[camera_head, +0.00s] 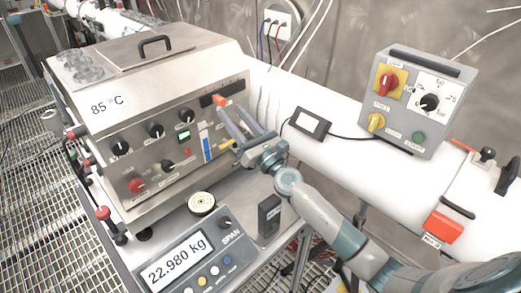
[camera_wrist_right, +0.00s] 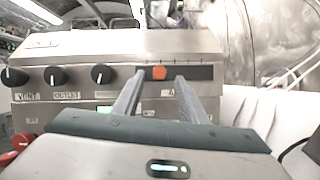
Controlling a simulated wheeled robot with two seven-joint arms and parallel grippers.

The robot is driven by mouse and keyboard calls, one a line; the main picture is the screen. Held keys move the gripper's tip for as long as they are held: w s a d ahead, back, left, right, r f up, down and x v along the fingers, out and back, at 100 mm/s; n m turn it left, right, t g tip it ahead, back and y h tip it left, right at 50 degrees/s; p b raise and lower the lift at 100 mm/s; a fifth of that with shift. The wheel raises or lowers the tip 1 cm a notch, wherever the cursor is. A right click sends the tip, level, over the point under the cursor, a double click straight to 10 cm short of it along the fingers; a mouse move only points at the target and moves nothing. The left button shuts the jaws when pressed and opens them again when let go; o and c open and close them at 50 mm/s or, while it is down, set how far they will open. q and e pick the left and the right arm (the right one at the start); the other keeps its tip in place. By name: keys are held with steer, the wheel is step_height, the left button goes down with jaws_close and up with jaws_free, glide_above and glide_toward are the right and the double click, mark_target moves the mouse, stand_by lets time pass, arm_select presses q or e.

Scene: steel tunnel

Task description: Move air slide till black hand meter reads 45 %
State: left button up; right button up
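The orange knob of a slide (camera_head: 221,100) sits in a black slot at the upper right of the steel box's front panel. It also shows in the right wrist view (camera_wrist_right: 159,72), left of the slot's middle. My right gripper (camera_head: 231,111) is open, its two fingers pointing at the panel. In the right wrist view the knob appears between the fingertips (camera_wrist_right: 160,80); I cannot tell whether they touch it. A black device with a pale screen (camera_head: 310,123) lies on the white pipe; its reading is too small to read. My left gripper is not in view.
The steel box (camera_head: 150,90) carries several black knobs and a red one (camera_head: 137,186). A scale reading 22.980 kg (camera_head: 178,262) stands in front. A grey control box with a dial (camera_head: 430,102) stands on the white pipe at right.

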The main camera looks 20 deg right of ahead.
steer(key=b+v, duration=0.4)
steer(key=v, duration=0.9)
steer(key=shift+d, duration=0.1)
